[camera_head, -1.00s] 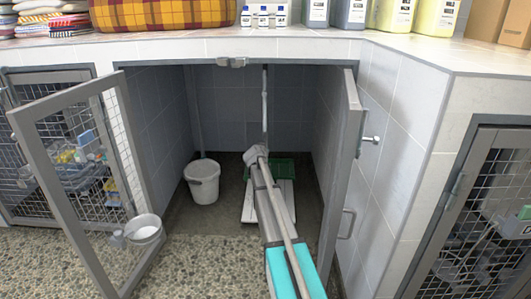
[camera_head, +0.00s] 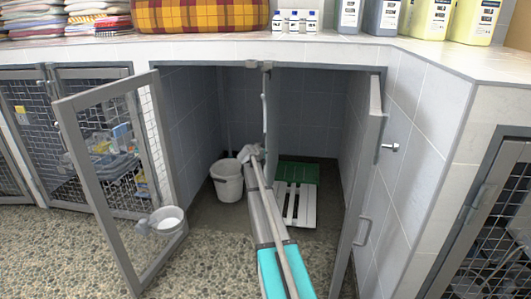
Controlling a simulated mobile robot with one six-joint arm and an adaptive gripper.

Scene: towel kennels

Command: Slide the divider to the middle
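The divider (camera_head: 266,115) is a thin grey upright panel seen nearly edge-on inside the open kennel. It hangs close to the middle of the opening, just right of the latch on the top frame. A pale upright bar shows on its front edge. My gripper (camera_head: 250,152) is at the end of my arm inside the kennel, at the divider's lower front edge. I cannot tell whether it touches the divider. Its fingers are small and seen from behind, so open or shut does not show. The divider's lower end is partly hidden by my arm.
A white bucket (camera_head: 227,181) stands left of my arm. A green mat (camera_head: 297,172) and white slatted board (camera_head: 293,204) lie to its right. The left mesh door (camera_head: 118,180) stands open with a bowl (camera_head: 167,220) on it; the right door (camera_head: 362,190) is open too.

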